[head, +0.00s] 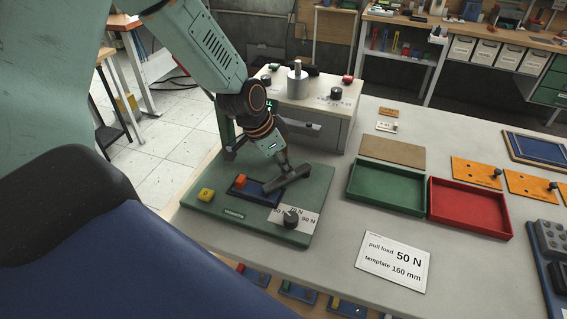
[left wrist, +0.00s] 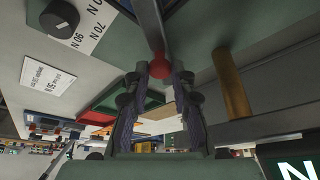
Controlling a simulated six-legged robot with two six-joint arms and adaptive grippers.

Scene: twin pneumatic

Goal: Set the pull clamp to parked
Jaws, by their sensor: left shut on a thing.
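The pull clamp sits on a green base plate (head: 213,212) at the left of the bench in the head view. My left gripper (head: 283,168) reaches down over this plate. In the left wrist view the gripper's fingers (left wrist: 159,75) are shut on a red ball knob (left wrist: 158,67) at the end of a grey lever (left wrist: 149,22). In the head view a grey bar (head: 292,179) lies slanted just below the gripper; the red knob is hidden there. A black dial knob (head: 290,218) stands on a force label at the plate's front right. My right gripper is not in view.
The plate also carries a yellow button (head: 206,195) and an orange block (head: 241,181). A grey cabinet (head: 325,100) stands behind. A green tray (head: 386,188) and a red tray (head: 470,208) lie to the right. A 50 N card (head: 394,262) lies in front of them.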

